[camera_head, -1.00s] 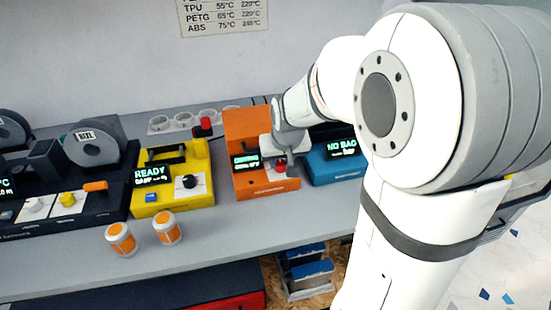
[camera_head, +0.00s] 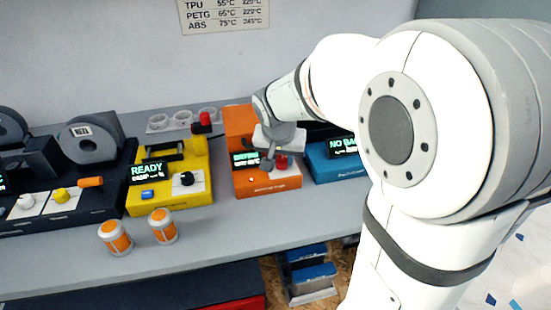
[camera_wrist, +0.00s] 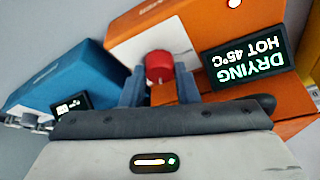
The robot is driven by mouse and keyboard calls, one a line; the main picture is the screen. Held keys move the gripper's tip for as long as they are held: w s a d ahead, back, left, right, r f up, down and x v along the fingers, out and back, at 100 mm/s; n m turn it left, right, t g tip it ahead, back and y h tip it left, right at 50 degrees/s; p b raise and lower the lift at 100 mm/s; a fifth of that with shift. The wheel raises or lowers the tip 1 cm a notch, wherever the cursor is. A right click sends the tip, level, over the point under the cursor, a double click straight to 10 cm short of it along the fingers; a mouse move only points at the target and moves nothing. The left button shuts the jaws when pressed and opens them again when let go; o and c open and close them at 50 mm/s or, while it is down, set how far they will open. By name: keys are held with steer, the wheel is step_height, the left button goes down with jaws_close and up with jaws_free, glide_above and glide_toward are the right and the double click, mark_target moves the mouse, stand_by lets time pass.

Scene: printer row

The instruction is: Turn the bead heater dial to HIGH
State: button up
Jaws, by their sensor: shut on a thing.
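The orange machine (camera_head: 241,125) stands on the bench with a red dial (camera_head: 282,162) on its white front panel. Its screen (camera_wrist: 246,59) reads DRYING, HOT 45°C, upside down in the wrist view. My gripper (camera_wrist: 159,76) has one finger on each side of the red dial and is shut on it. In the head view my gripper (camera_head: 270,163) partly covers the panel beside the dial. The dial's pointer and position marks cannot be read, and no machine name is legible.
A yellow machine (camera_head: 200,160) with a black dial and a READY screen stands to the left. A blue machine (camera_head: 322,172) with a NO BAG screen stands close on the right. Two orange-and-white jars (camera_head: 115,238) stand in front on the grey bench.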

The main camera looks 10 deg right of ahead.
steer(key=shift+s+f, duration=0.15)
steer(key=shift+f, duration=0.1)
steer(key=o, duration=1)
steer(key=shift+r, duration=0.15)
steer(key=shift+p+v, duration=0.45)
steer(key=shift+v, duration=3.4)
